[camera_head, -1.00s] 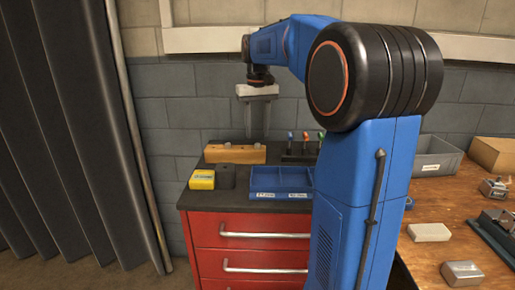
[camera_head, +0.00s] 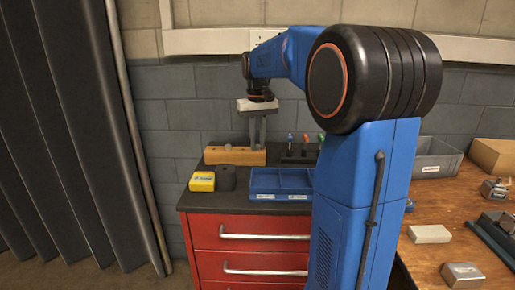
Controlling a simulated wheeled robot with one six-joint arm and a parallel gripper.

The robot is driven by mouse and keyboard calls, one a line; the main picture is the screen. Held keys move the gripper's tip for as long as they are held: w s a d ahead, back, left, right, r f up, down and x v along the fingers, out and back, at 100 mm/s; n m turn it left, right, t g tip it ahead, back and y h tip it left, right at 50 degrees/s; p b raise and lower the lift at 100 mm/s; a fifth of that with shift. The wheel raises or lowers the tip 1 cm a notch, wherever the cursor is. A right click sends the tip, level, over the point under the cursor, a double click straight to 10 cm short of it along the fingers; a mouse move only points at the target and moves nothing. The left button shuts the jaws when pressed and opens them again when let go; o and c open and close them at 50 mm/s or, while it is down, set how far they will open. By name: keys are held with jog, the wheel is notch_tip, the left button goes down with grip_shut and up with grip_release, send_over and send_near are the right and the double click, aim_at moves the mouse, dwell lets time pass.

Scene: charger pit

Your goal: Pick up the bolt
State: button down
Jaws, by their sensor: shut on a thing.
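A wooden block (camera_head: 222,157) lies on top of the red tool cabinet, against the wall. A small grey bolt-like piece (camera_head: 228,147) stands at the left part of its top. My gripper (camera_head: 257,146) points straight down at the right part of the block, its fingers close together. It is shut on the bolt there, which the fingers hide almost wholly. I cannot tell whether the bolt is still seated in the block.
A rack of screwdrivers (camera_head: 290,155) stands right of the block. A wooden bench (camera_head: 420,262) with several parts is at right.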

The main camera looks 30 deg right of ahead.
notch_tip(320, 180, up, 10)
dwell(0.6)
jog(key=shift+a, duration=0.1)
dwell(1.2)
